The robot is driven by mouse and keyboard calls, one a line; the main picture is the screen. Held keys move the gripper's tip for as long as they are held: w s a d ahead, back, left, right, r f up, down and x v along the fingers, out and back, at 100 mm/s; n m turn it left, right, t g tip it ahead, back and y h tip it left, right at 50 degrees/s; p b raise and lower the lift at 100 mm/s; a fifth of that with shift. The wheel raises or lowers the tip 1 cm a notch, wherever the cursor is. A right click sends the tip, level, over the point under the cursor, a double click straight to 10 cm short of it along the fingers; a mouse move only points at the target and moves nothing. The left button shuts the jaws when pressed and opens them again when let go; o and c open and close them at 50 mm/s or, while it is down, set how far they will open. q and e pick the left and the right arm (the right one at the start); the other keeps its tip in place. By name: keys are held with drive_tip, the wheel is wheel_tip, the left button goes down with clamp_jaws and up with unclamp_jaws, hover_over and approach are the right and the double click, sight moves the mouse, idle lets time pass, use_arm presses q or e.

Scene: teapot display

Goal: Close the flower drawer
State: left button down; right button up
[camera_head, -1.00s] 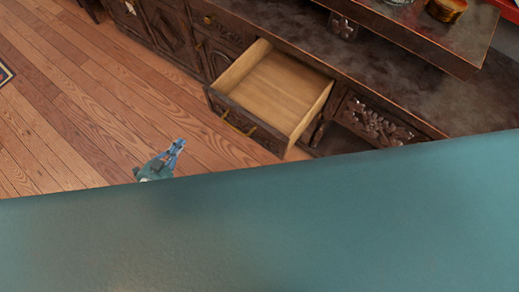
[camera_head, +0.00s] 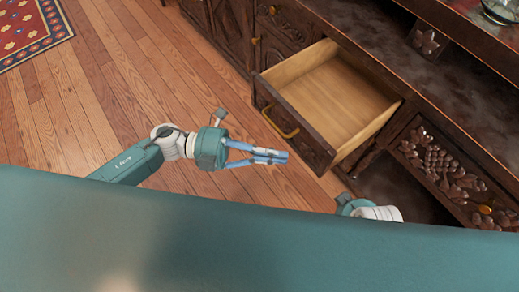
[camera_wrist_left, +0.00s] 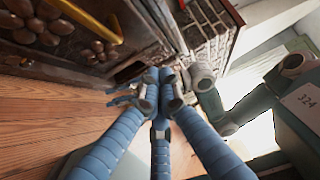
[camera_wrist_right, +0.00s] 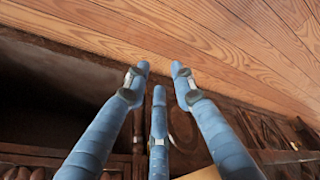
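The flower drawer (camera_head: 340,98) is pulled out of the dark carved cabinet in the head view; its pale wooden inside is empty. Its dark front has a gold handle (camera_head: 281,121). My left gripper (camera_head: 286,156) is in front of this drawer front, apart from it in the head view. Its blue fingers are together and hold nothing. The left wrist view shows carved flowers and a gold handle (camera_wrist_left: 88,20) at upper left. My right gripper (camera_wrist_right: 158,72) shows in the right wrist view, fingers apart and empty; the head view shows only part of its arm.
The cabinet (camera_head: 455,85) runs diagonally across the upper right, with an open recess right of the drawer. A carved panel (camera_head: 440,165) lies beyond it. Wooden floor (camera_head: 110,90) is clear at left, with a patterned rug (camera_head: 30,30) at upper left.

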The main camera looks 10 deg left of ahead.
sight(323, 150)
use_arm(q)
drive_tip(key=w+d, duration=0.1)
drive_tip(key=d, duration=0.2)
drive_tip(key=w+d, duration=0.1)
drive_tip(key=d, duration=0.1)
drive_tip(key=shift+w+d, duration=0.25)
drive_tip(key=shift+w, duration=0.05)
drive_tip(key=shift+w+d, duration=0.15)
use_arm(e)
drive_tip(key=shift+r, duration=0.75)
drive_tip(key=shift+s+f, duration=0.1)
drive_tip(key=shift+s, duration=0.05)
